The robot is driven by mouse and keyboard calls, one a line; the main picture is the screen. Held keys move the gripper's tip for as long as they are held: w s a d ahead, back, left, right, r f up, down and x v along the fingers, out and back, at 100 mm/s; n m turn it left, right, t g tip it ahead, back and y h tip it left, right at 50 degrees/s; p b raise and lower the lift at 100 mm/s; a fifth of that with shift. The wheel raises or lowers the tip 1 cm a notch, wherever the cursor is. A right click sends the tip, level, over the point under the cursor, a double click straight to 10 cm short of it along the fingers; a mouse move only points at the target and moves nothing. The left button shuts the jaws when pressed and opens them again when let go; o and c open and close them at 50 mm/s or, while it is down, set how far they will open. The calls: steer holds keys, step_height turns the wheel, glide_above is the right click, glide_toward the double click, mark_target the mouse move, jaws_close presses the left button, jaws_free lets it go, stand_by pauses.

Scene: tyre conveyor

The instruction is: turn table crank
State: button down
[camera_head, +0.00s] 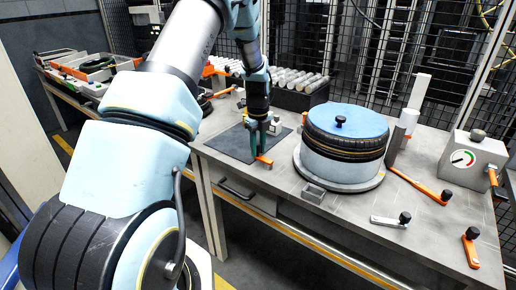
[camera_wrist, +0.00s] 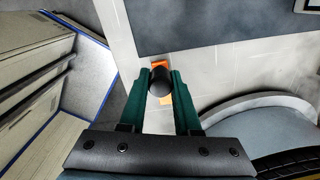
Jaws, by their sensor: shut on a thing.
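The table crank (camera_head: 265,161) is a short orange arm at the front edge of the table, left of the round turntable. In the wrist view its orange arm (camera_wrist: 161,66) shows partly beneath a black knob (camera_wrist: 157,82). My gripper (camera_head: 257,148) points down over the crank. In the wrist view its green fingers (camera_wrist: 160,88) stand on both sides of the black knob and are shut on it. The knob is hidden by the fingers in the head view.
A tyre with a blue top (camera_head: 345,122) sits on the round turntable (camera_head: 308,178) to the right. A dark mat (camera_head: 228,143) lies behind my gripper. Loose orange-handled levers (camera_head: 418,185) and a gauge box (camera_head: 473,160) stand further right. Grey rollers (camera_head: 300,80) lie behind.

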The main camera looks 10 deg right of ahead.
steer(key=shift+s+a, duration=0.1)
